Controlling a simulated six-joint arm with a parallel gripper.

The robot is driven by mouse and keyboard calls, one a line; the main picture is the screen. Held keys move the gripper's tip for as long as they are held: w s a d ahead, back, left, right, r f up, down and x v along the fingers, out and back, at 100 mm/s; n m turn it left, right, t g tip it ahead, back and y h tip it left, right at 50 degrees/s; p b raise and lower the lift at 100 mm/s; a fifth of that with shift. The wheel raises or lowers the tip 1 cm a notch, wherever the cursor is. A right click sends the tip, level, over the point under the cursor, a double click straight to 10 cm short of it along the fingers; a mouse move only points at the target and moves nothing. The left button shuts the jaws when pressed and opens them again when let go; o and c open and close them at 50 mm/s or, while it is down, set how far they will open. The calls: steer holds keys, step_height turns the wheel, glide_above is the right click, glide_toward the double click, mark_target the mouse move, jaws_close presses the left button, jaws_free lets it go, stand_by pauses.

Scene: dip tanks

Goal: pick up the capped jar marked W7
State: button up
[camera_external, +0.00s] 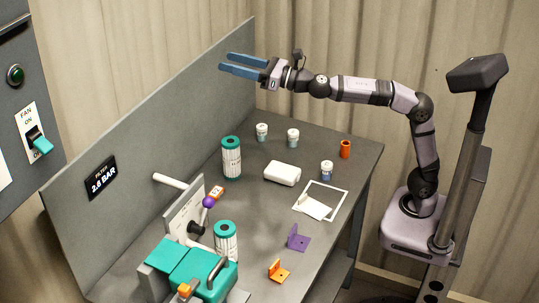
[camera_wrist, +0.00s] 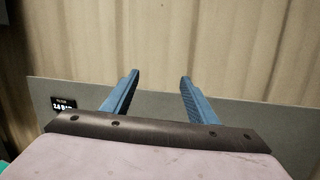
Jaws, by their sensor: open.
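Three small capped jars with white lids stand upright on the grey table (camera_external: 270,240) in the external view. One jar (camera_external: 262,132) is at the back, a second jar (camera_external: 293,138) is just right of it, and a third jar (camera_external: 327,171), with a bluish body, is nearer the white-framed square. Their markings are too small to read, so I cannot tell which is W7. My gripper (camera_external: 238,64) is open and empty, raised high near the top of the grey back panel, well apart from the jars. In the wrist view, my gripper (camera_wrist: 160,82) has its blue fingers spread, with no jar between them.
A white box (camera_external: 283,174) lies between the jars. An orange cup (camera_external: 345,149) stands near the right edge. Two teal-capped cylinders (camera_external: 231,158) (camera_external: 226,242), a purple bracket (camera_external: 298,238), an orange bracket (camera_external: 278,271) and a teal machine (camera_external: 192,268) occupy the left and front.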

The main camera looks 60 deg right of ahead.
steer(key=w+d+f+m+g+h+p, duration=0.1)
steer(key=w+d+f+m+h, duration=0.1)
steer(key=d+f, duration=0.25)
steer(key=w+d+f+m+g+h+p, duration=0.1)
steer(key=w+d+f+h, duration=0.15)
steer(key=f, duration=0.35)
steer(key=m+g+h+p, duration=0.4)
steer(key=m+g+h, duration=0.3)
steer(key=g+h, duration=0.15)
glide_above(296, 135)
steer(key=w+d, duration=0.2)
steer(key=shift+h, duration=0.3)
step_height(296, 135, down, 26)
steer(key=shift+a+r, duration=0.15)
steer(key=shift+f+t, duration=0.25)
steer(key=shift+f, duration=1.65)
step_height(296, 135, down, 3)
steer(key=shift+f, duration=0.1)
steer(key=shift+p+x, duration=0.35)
steer(key=shift+x, duration=0.6)
steer(key=shift+w+d+f, duration=0.15)
steer(key=shift+w+d, duration=0.15)
steer(key=shift+w, duration=0.05)
steer(key=c, duration=1.2)
